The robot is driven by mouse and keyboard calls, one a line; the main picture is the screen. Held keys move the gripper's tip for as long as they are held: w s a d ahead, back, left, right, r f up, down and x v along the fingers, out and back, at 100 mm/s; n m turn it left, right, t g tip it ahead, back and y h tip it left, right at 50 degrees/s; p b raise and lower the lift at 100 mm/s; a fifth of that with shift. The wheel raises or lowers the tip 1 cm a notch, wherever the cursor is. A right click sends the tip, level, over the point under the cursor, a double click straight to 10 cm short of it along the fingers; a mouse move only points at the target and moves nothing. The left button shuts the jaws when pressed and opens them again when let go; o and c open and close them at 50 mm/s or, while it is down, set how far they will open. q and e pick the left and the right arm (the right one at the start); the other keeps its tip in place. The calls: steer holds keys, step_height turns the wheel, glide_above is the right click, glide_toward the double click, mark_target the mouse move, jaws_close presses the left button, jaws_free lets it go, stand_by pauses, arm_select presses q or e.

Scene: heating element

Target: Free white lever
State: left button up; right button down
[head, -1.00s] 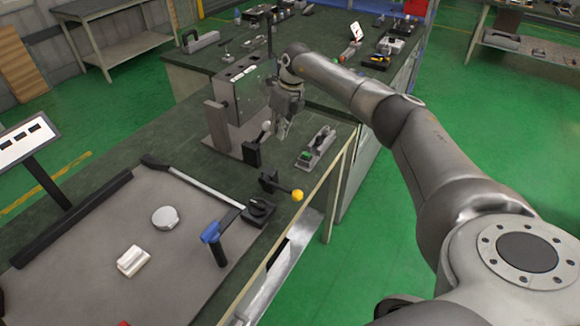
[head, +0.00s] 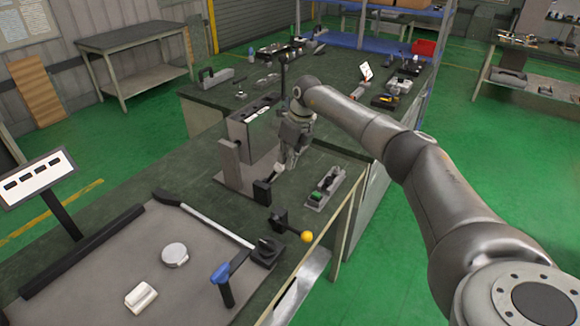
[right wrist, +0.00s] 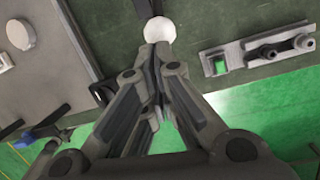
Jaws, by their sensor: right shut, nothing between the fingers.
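The white lever (head: 279,170) has a pale knob and stands tilted on a small black base (head: 262,193) on the dark green bench. Its round white knob (right wrist: 159,32) shows just beyond the fingertips in the right wrist view. My right gripper (head: 291,166) points down beside the knob, on its right in the head view. The same gripper (right wrist: 158,58) is shut in the right wrist view, with nothing between the fingers. Its tips are at or very near the knob; I cannot tell whether they touch. The lever's stem is mostly hidden. My left gripper is not in view.
A yellow-knobbed lever (head: 306,236) stands nearer the front edge. A grey device with a green part (head: 325,188) lies to the right. A blue-handled lever (head: 221,272) is at front left.

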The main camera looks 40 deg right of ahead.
steer(key=w+p+v, duration=0.1)
steer(key=p+v, duration=0.3)
steer(key=v, duration=0.2)
steer(key=shift+s+r, duration=0.3)
steer(key=shift+r, duration=0.15)
steer(key=shift+d, duration=0.15)
